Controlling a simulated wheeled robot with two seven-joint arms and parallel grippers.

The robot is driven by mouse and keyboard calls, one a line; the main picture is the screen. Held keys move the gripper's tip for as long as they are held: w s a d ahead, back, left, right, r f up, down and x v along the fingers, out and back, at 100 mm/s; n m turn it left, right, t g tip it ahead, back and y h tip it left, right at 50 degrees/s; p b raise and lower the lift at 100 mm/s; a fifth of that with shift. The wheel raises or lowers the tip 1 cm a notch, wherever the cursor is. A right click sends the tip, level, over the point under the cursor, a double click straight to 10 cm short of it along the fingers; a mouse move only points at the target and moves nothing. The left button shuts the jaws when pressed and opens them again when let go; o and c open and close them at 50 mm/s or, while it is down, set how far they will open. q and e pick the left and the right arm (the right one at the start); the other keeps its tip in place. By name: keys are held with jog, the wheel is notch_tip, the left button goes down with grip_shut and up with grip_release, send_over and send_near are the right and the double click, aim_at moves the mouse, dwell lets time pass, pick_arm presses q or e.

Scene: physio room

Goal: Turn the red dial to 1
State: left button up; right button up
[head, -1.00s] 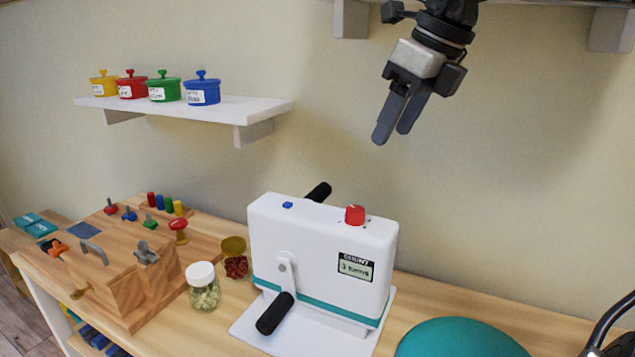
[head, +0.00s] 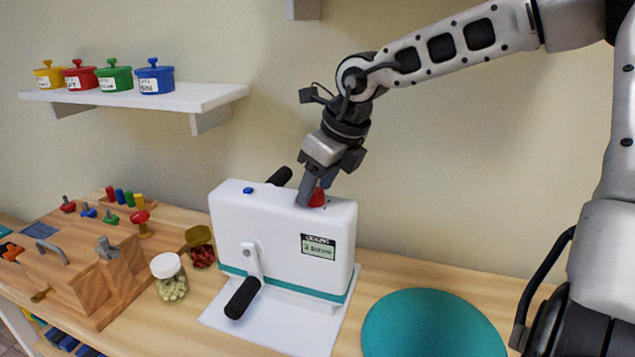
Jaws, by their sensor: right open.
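The red dial (head: 317,198) sits on top of the white crank machine (head: 283,222), near its right end. My right gripper (head: 311,192) points down at the dial from above. Its jaws are open, with one finger in front of the dial's left side, partly hiding it. I cannot tell whether the fingers touch the dial, and its marks are too small to read. A blue button (head: 248,190) is on the machine's top left, and a small display (head: 318,246) is on its front. My left gripper is out of view.
A jar with a white lid (head: 169,278) and a jar of red pieces (head: 201,247) stand left of the machine. A wooden activity board (head: 105,285) is further left. A teal disc (head: 430,325) lies at right. A shelf (head: 215,97) holds several coloured pots.

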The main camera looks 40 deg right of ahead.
jog(key=shift+w+f, duration=0.1)
jog(key=shift+f, duration=0.05)
jog(key=c, duration=1)
jog(key=shift+n, duration=0.4)
jog(key=n+y, duration=0.1)
jog(key=n, duration=0.1)
jog(key=n+g+y, duration=0.1)
jog(key=n, duration=0.2)
jog(key=shift+w+d+n, duration=0.1)
jog(key=shift+d+n, duration=0.05)
jog(key=shift+n, duration=0.15)
jog(key=n+g, duration=0.1)
jog(key=n, duration=0.1)
jog(key=n+g+y, duration=0.1)
jog(key=n, duration=0.2)
jog(key=shift+w+n, duration=0.1)
jog(key=shift+n, duration=0.2)
jog(key=o, duration=1)
